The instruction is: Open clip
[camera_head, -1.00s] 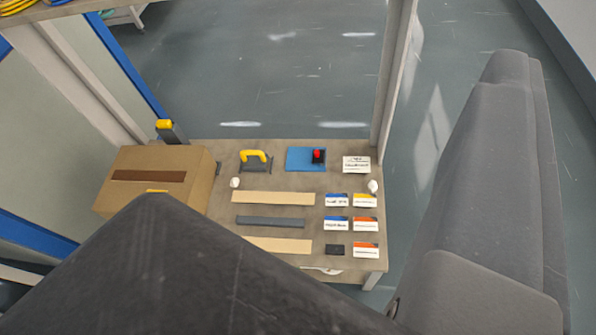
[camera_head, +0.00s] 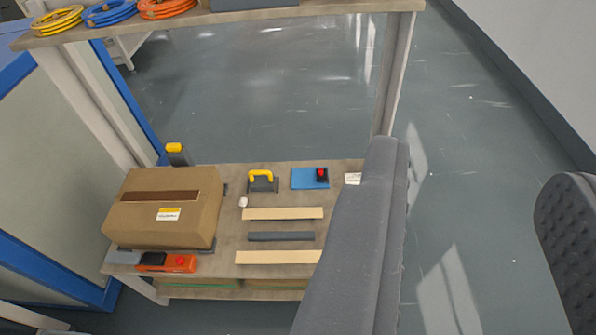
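No thing in view can be told for certain as the clip. On the bench (camera_head: 222,245) stands a small grey item with a yellow handle (camera_head: 262,181). A grey upright item with a yellow top (camera_head: 177,154) is behind the box. A blue plate (camera_head: 305,179) carries a black piece with a red top. My gripper (camera_head: 465,215) is large in the right foreground. A smooth grey finger covers the bench's right part, and another with a textured pad stands apart at the right edge. Nothing shows between them.
A cardboard box (camera_head: 165,215) stands on the bench's left. An orange and a black item (camera_head: 180,264) lie before it. Flat strips (camera_head: 281,237) lie in the middle. An upper shelf (camera_head: 240,20) holds coiled cables (camera_head: 110,13). Open floor (camera_head: 260,110) shows behind.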

